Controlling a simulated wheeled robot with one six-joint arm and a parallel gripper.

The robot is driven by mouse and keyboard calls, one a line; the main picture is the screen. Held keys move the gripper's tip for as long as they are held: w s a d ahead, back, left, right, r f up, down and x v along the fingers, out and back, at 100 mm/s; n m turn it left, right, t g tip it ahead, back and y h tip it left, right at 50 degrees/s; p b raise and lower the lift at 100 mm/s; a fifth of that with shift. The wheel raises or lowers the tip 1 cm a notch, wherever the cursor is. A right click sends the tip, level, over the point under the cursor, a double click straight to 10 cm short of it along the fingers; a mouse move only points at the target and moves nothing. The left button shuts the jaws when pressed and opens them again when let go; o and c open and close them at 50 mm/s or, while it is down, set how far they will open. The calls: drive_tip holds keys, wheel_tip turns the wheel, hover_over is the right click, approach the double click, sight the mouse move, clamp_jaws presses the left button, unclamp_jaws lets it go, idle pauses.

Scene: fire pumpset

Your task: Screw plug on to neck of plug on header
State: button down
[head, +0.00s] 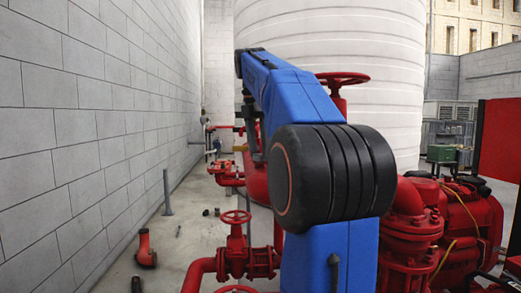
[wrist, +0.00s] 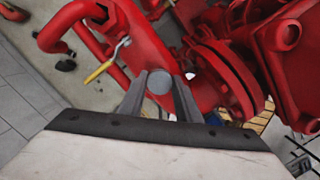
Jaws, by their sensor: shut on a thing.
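My gripper (wrist: 160,92) shows in the wrist view, with its two grey fingers closed on a round grey plug (wrist: 160,82). The plug's round end shows between the fingertips. A red pipe (wrist: 136,42), perhaps the header, runs just beyond the fingertips. I cannot tell whether the plug touches it. A dark opening (wrist: 100,13) shows in red pipework at the upper left, but I cannot tell if it is the plug's neck. In the head view my blue arm hides the gripper and plug.
A yellow-handled valve lever (wrist: 106,64) lies left of the fingers. Large red flanges (wrist: 222,75) crowd the right.

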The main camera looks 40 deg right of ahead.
idle(0.3)
drive_tip(key=m, duration=0.4)
drive_tip(key=shift+m+g, duration=0.3)
drive_tip(key=shift+m, duration=1.2)
drive_tip(key=shift+m+g+y, duration=0.3)
drive_tip(key=shift+m, duration=0.8)
drive_tip(key=m, duration=0.4)
drive_tip(key=shift+f+m, duration=0.15)
drive_tip(key=shift+m, duration=0.15)
